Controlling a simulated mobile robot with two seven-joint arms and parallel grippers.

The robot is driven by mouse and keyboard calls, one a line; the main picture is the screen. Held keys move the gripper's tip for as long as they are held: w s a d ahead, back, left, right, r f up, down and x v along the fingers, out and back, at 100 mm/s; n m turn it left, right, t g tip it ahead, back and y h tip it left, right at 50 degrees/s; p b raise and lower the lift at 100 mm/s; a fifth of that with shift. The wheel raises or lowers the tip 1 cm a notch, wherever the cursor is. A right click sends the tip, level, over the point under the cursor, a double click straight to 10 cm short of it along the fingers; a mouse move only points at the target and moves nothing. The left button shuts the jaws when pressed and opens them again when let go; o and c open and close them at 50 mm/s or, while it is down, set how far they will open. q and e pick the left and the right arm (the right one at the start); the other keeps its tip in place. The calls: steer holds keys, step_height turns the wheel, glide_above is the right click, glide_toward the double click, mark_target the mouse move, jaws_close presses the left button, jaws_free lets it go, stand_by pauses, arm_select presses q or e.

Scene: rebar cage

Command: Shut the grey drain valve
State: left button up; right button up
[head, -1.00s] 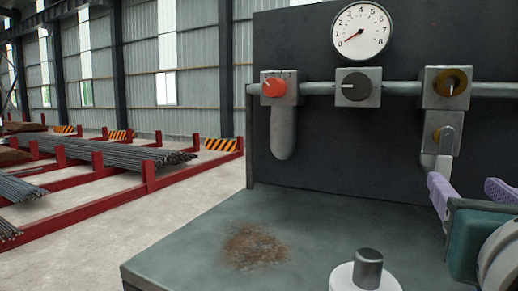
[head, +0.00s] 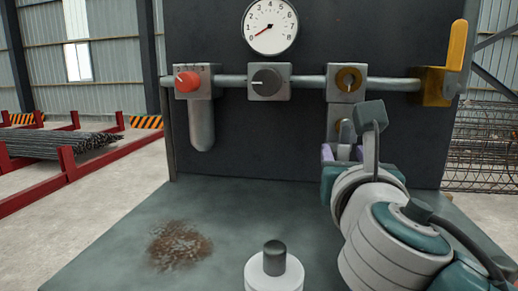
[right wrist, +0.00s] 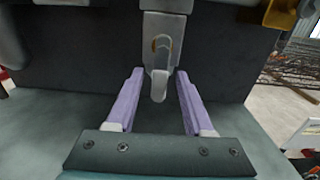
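The grey drain valve (head: 346,131) sits below the brass-ringed fitting on the pipe, partly hidden by my right arm in the head view. The right wrist view shows its grey lever (right wrist: 160,86) hanging down from a brass-coloured collar on a grey block. My right gripper (right wrist: 160,76) is open, with one purple finger on each side of the lever's lower end and a visible gap on both sides. In the head view my right gripper (head: 342,154) is mostly hidden behind its wrist. My left gripper is out of view.
Along the pipe (head: 229,82) are a red knob (head: 187,81), a dark knob (head: 267,81), a brass ring (head: 347,79) and a yellow lever (head: 457,48). A pressure gauge (head: 270,26) hangs above.

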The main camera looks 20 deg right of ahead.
jaws_close()
steer(key=shift+a+m, duration=0.1)
steer(key=shift+m, duration=0.2)
stand_by(0.4)
steer(key=m, duration=0.1)
steer(key=m+b, duration=0.1)
steer(key=a+m+b, duration=0.1)
steer(key=shift+w+m, duration=0.3)
steer(key=r+m+b, duration=0.1)
steer(key=m, duration=0.3)
steer(key=a+r+m+b, duration=0.1)
steer(key=m+b, duration=0.1)
steer(key=m, duration=0.3)
steer(key=w+r+m+b, duration=0.1)
steer(key=m, duration=0.3)
steer(key=shift+a+r+m+b, duration=0.3)
steer(key=shift+a+b, duration=0.1)
